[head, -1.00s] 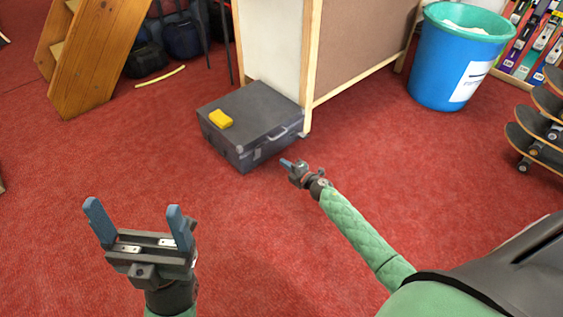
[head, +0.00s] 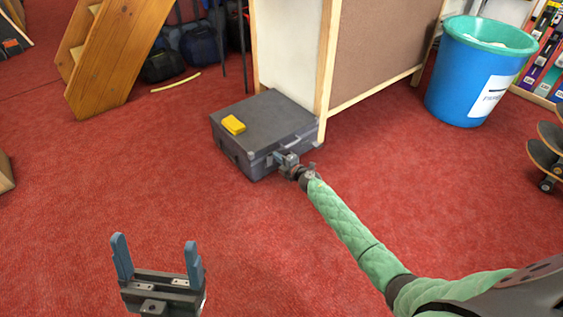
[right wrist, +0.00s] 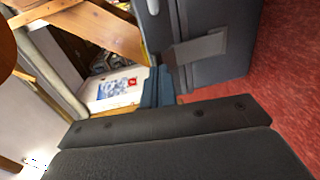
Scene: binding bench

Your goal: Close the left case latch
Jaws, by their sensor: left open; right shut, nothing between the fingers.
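A dark grey case (head: 245,155) lies flat on the red carpet, lid down. My right gripper (head: 283,159) is shut and empty, close against the case's front side by the handle. In the right wrist view its blue fingertips (right wrist: 157,86) are beside the case (right wrist: 222,70). A grey flap (right wrist: 200,47), which looks like a latch, crosses the case's side just past the fingertips. I cannot tell whether they touch, or whether it is the left latch. My left gripper (head: 157,262) is open and empty, over the carpet well away from the case.
A yellow block (head: 233,125) lies on the lid. A wood-framed panel (head: 375,60) stands right behind the case. A blue bin (head: 470,80) and skateboards (head: 545,155) are at the right. Wooden steps (head: 115,55) are at the back left. Carpet in front is clear.

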